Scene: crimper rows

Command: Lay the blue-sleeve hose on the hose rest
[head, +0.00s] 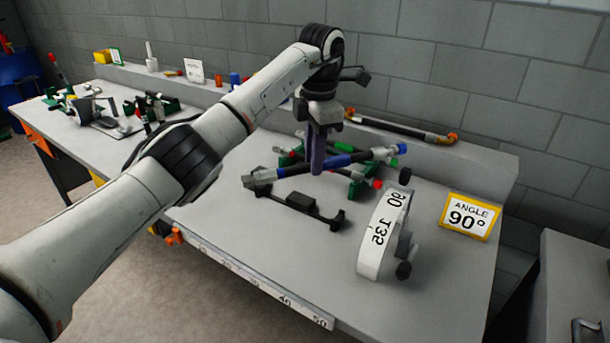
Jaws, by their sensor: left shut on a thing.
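The blue-sleeve hose (340,161) is dark with blue bands and a grey metal end at its left. It lies roughly level across the view. My left gripper (317,170) comes down on its middle from above and is shut on it; the fingers hide part of the sleeve. A low black bracket with a raised end at each side (301,205), which looks like the hose rest, is on the bench in front of the hose. Nothing lies on it. Whether the hose touches the green stand (360,187) behind it cannot be told. My right gripper is out of view.
A white curved gauge with black knobs (382,238) stands to the right of the bracket. An "ANGLE 90°" sign (469,217) is farther right. Another black hose with orange ends (400,130) lies on the back ledge.

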